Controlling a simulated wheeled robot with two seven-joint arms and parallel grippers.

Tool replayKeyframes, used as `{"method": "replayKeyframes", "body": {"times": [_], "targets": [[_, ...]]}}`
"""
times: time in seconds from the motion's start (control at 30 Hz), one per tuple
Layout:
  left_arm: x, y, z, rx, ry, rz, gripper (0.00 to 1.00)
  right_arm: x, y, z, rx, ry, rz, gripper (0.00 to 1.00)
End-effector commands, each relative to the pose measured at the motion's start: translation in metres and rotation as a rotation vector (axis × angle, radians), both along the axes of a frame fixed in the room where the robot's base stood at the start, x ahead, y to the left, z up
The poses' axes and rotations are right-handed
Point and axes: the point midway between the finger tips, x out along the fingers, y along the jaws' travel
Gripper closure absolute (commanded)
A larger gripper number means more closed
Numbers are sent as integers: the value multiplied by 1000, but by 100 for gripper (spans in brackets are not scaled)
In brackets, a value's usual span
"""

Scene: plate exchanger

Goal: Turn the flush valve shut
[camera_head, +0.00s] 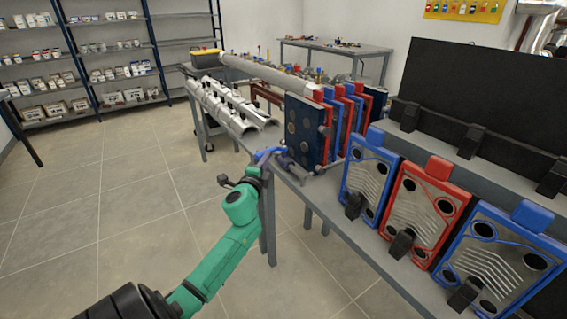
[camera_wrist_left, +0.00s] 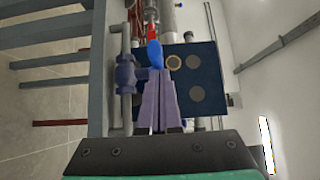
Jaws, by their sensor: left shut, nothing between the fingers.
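The flush valve (camera_wrist_left: 126,75) has a purple-blue body on a grey pipe, left of my fingers in the left wrist view. Its blue handle (camera_wrist_left: 154,53) shows just beyond my fingertips; whether they touch is unclear. In the head view the valve (camera_head: 284,161) sits at the bench's near edge, beside the plate pack. My left gripper (camera_wrist_left: 159,75) is shut and empty, with its fingers pointing at the handle. In the head view the green left arm reaches up to the valve, and its gripper (camera_head: 262,160) is small and partly hidden. My right gripper is out of view.
The exchanger's dark blue end plate (camera_head: 303,130) stands close behind the valve. Blue and red plates (camera_head: 415,210) lean along the bench (camera_head: 345,232) at right. Long metal half-pipes (camera_head: 222,105) lie further back. Shelves (camera_head: 105,60) stand far left; the floor at left is clear.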

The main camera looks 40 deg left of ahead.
Motion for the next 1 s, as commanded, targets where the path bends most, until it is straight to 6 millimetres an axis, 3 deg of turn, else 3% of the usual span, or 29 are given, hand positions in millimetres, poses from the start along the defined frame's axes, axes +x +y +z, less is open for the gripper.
{"method": "replayKeyframes", "body": {"times": [0.4,1.0], "targets": [[-2,21,1,0,0,11,100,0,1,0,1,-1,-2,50],[-1,23,4,4,-3,12,100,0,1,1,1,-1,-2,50]]}}
